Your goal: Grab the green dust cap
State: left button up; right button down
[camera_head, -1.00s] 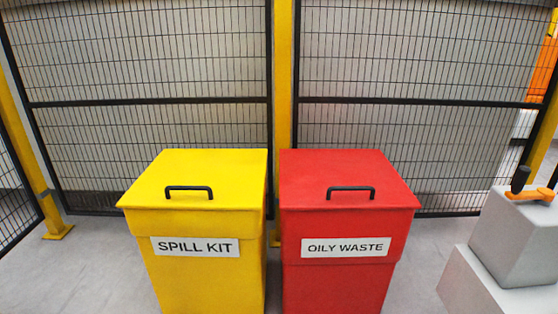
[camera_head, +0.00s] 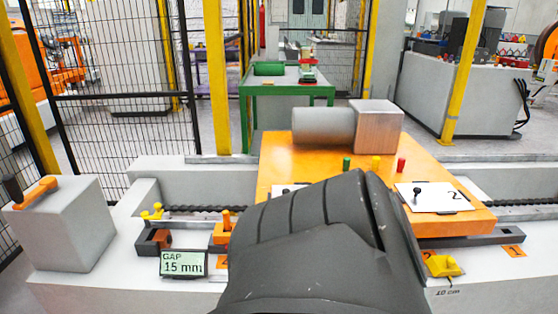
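A small green cap (camera_head: 347,163), which looks like the green dust cap, stands upright on the orange plate (camera_head: 280,165). It is in the middle of the head view, left of a yellow cap (camera_head: 376,162) and a red cap (camera_head: 401,164). Behind the caps lies a grey cylinder with a square block (camera_head: 375,128). A large dark grey ribbed part, probably one of my arm links, fills the bottom centre and hides the front of the plate. It ends below the green cap in the picture. I make out no gripper fingers.
A white card marked 2 (camera_head: 433,197) lies on the plate's right side. A display reading GAP 15 mm (camera_head: 183,263) stands front left. A grey block with an orange-handled lever (camera_head: 58,222) is at far left. A green table (camera_head: 285,88) stands behind, beside mesh fencing.

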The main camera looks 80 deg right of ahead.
aim_at(346, 160)
jog(key=z, duration=3)
